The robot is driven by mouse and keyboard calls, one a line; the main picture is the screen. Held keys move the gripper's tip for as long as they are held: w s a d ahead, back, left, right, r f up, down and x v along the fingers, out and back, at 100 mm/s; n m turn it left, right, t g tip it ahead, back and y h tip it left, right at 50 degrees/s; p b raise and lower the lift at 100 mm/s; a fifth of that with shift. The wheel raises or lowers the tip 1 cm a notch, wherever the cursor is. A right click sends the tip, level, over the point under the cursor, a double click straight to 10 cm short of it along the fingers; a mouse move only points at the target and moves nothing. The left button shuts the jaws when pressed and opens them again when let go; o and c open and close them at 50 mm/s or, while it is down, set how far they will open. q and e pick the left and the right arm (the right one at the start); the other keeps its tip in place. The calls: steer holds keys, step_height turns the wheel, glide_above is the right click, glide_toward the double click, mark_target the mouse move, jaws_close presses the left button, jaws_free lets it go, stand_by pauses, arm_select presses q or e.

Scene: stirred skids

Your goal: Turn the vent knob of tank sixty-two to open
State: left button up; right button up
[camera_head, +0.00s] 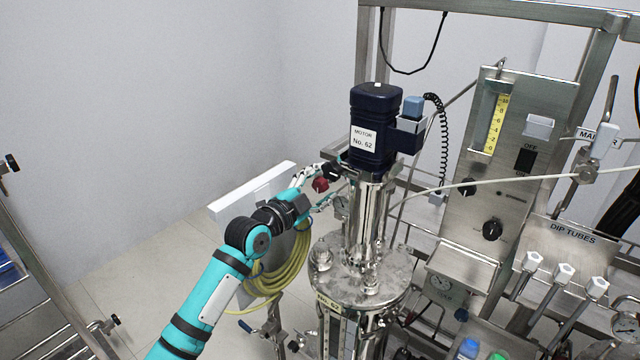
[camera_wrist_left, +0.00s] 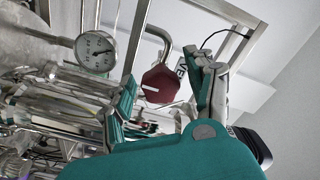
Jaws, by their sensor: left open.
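Tank sixty-two (camera_head: 360,272) is a steel vessel with a "No. 62" plate, below a dark blue motor (camera_head: 376,120) marked "No. 62". The red vent knob (camera_head: 321,185) shows small beside the motor's steel column. In the left wrist view the knob (camera_wrist_left: 160,84) is a red faceted cap with a white line, on a bent steel pipe. A partly hidden label starting "VE" is behind it. My left gripper (camera_head: 327,186) is open, its fingers on either side of the knob in the left wrist view (camera_wrist_left: 168,80). I cannot tell whether they touch it. My right gripper is out of view.
A round gauge (camera_wrist_left: 95,51) is near the knob. A yellow hose coil (camera_head: 282,270) hangs below my left arm. A steel control panel (camera_head: 505,180) and dip tubes (camera_head: 548,285) stand to the right.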

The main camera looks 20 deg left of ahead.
arm_select(q)
jaws_close()
stand_by(0.3)
